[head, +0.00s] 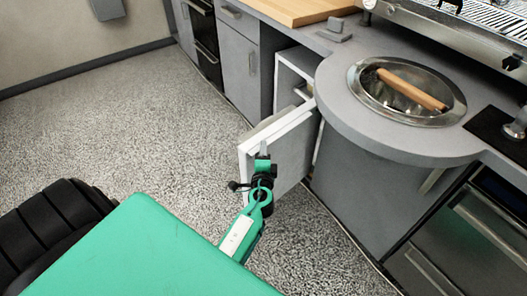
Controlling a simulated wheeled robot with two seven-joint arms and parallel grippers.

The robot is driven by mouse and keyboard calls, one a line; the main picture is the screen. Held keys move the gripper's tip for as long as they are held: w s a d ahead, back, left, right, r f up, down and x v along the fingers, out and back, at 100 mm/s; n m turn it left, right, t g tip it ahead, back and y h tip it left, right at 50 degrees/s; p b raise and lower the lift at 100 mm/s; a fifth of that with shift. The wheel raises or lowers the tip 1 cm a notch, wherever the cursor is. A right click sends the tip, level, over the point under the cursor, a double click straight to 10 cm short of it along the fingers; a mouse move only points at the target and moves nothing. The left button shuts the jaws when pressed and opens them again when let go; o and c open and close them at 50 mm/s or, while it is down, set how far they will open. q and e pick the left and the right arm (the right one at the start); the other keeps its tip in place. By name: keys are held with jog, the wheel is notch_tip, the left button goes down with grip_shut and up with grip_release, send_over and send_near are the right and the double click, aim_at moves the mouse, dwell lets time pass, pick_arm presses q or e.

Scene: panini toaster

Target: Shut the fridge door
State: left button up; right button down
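The fridge door (292,150) stands partly open, sticking out from the counter front into the floor space. Behind it the white-edged opening of the fridge (290,78) shows under the counter. My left gripper (262,152) is at the outer free end of the door, in front of its face, seeming close to or touching it. Its fingers are small and seen from behind, so I cannot tell whether they are open or shut. My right gripper is not in view.
A round counter end with a steel basin (408,92) and a wooden bar (412,90) across it overhangs right of the door. Grey cabinets (238,58) line the back. The speckled floor (140,130) left of the door is clear.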

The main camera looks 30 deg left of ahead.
pick_arm(q)
jog(key=shift+c, duration=0.4)
grip_shut()
jog(key=shift+a, duration=0.15)
